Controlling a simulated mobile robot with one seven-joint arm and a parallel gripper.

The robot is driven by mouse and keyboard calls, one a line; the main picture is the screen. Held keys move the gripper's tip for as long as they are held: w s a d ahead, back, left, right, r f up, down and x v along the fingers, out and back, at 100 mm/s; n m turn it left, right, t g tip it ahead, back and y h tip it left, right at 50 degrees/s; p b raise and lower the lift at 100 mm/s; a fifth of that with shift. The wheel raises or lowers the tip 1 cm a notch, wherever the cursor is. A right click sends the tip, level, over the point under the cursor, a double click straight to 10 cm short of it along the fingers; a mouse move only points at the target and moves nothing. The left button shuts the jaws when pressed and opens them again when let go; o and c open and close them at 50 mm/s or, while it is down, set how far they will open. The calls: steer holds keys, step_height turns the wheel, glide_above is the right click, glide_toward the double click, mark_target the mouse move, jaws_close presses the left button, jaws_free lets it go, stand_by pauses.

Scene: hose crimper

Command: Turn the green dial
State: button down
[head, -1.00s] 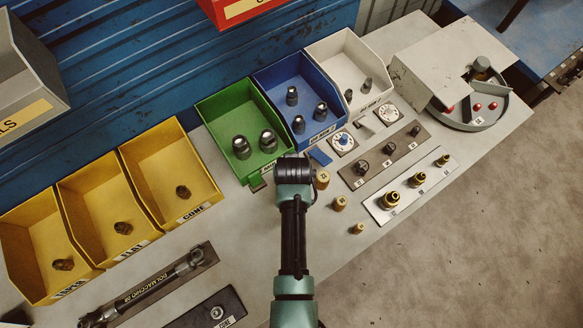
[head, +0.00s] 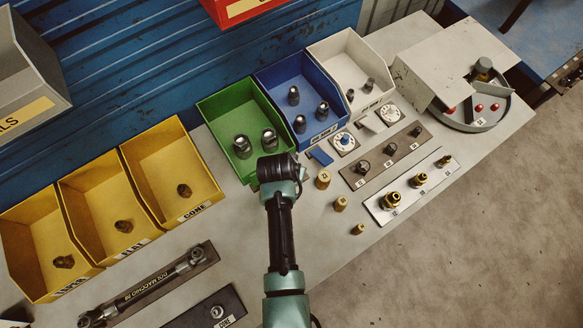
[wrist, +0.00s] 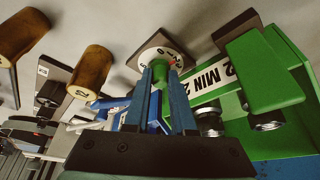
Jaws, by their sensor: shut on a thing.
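The green dial (wrist: 161,72) is in the middle of the wrist view, a small green knob on a round white plate (wrist: 150,52) with dark markings. My gripper (wrist: 163,82) has its two blue fingers on either side of the knob and is shut on it. Part of the knob is hidden between the fingers. In the head view my dark wrist (head: 278,168) is in front of the green bin (head: 226,107) and hides the dial and the fingertips.
A green flap (wrist: 264,72) is close to the right of my fingers. Brass fittings (wrist: 90,70) stand to the left. The blue bin (head: 292,68), white bin (head: 338,47) and blue dial (head: 345,141) are to the right in the head view. Yellow bins (head: 150,140) are to the left.

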steer(key=c, duration=0.8)
jaws_free()
steer(key=shift+o, duration=0.2)
steer(key=v, duration=1.3)
steer(key=shift+b, duration=0.4)
steer(key=shift+w, duration=0.1)
